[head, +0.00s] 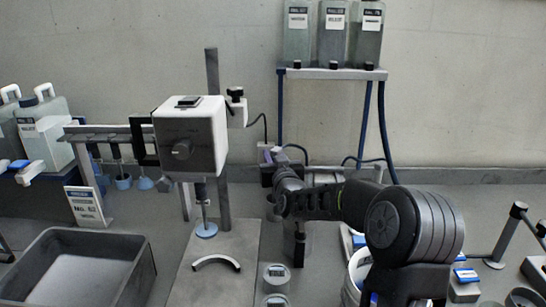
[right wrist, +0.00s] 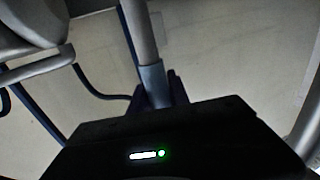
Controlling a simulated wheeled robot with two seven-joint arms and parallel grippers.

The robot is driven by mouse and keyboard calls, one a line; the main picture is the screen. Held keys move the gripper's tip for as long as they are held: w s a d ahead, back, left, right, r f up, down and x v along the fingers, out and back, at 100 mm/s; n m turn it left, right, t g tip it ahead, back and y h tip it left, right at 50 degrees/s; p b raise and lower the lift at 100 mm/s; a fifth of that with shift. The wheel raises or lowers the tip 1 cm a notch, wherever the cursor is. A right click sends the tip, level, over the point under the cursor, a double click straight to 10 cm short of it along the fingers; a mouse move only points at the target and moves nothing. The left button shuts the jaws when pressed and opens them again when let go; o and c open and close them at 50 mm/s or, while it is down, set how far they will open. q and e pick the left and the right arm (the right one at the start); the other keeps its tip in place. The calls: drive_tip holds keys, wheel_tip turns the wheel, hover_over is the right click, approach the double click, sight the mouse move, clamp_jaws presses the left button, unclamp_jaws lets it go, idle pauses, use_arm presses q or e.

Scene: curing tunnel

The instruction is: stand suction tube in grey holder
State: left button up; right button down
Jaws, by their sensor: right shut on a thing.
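My right gripper (head: 270,164) reaches in from the right, in front of the back wall beside the white machine. It is shut on the suction tube, a grey tube (right wrist: 143,40) with a blue-grey sleeve (right wrist: 152,78), which runs up from between the dark fingers in the right wrist view. In the head view my own arm and gripper hide most of the tube. The tube's lower end is hidden in both views. I cannot clearly make out the grey holder. My left gripper is not in view.
The white machine (head: 190,138) stands on a grey plate (head: 215,270), left of my gripper. A shelf (head: 335,73) with several bottles is behind. An open grey bin (head: 140,275) is front left. Small lidded jars (head: 276,277) stand below my forearm. A rack (head: 110,130) is left.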

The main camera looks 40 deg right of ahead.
drive_tip(key=c, duration=1.2)
unclamp_jaws()
drive_tip(key=shift+o, duration=0.4)
drive_tip(key=o, duration=0.6)
drive_tip(key=shift+s, duration=0.15)
drive_tip(key=shift+b+v, duration=0.7)
drive_tip(key=shift+v, duration=0.6)
drive_tip(key=b+v, duration=0.2)
drive_tip(key=v, duration=0.3)
drive_tip(key=shift+s+a, duration=0.15)
drive_tip(key=shift+s, duration=0.15)
